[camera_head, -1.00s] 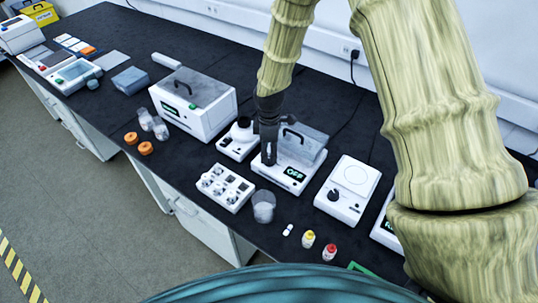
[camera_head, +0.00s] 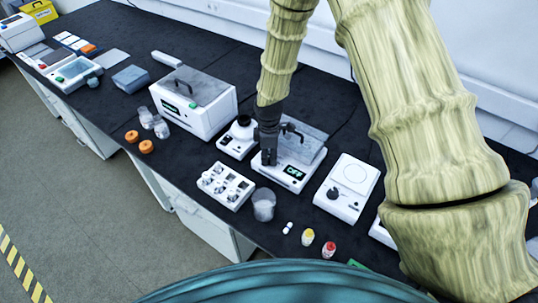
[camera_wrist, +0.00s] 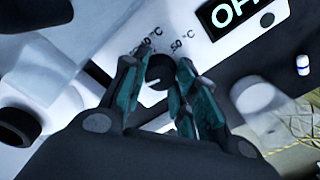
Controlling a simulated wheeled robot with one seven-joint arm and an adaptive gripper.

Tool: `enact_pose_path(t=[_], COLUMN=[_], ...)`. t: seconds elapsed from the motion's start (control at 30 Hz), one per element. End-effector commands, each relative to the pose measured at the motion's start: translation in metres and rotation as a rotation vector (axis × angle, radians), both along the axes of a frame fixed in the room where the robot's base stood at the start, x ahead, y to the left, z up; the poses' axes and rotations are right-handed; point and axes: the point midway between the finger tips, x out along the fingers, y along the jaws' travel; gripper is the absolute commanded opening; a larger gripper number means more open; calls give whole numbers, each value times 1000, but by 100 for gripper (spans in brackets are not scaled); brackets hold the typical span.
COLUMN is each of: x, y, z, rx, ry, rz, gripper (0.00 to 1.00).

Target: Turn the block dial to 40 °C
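The heating block unit (camera_head: 314,160) is white with a grey lidded top, and its display (camera_head: 294,172) reads OFF. The display also shows in the wrist view (camera_wrist: 234,14). The block dial (camera_wrist: 160,72) is a dark round knob with a white pointer mark at its lower left. Printed °C labels surround it; "50 °C" (camera_wrist: 183,44) is readable, others are partly covered. My gripper (camera_wrist: 160,75) has its teal fingers apart, one on each side of the dial. Contact with the dial is not clear. In the head view my gripper (camera_head: 268,160) is at the unit's front left and hides the dial.
A white device with a black knob (camera_head: 346,188) stands right of the unit, and a small white device (camera_head: 237,138) stands left. A rack (camera_head: 226,186), a clear beaker (camera_head: 263,204) and capped vials (camera_head: 308,236) are in front.

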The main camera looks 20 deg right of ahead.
Motion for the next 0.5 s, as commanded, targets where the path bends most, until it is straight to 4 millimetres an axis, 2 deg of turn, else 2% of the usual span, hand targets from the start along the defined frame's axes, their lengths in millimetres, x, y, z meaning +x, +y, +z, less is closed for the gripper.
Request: enact_pose_path(t=[0.3,0.5], x=[0,1], y=[0,0], z=[0,0], rx=[0,0], ry=[-1,-1], rz=[-16,-94], gripper=[5,5])
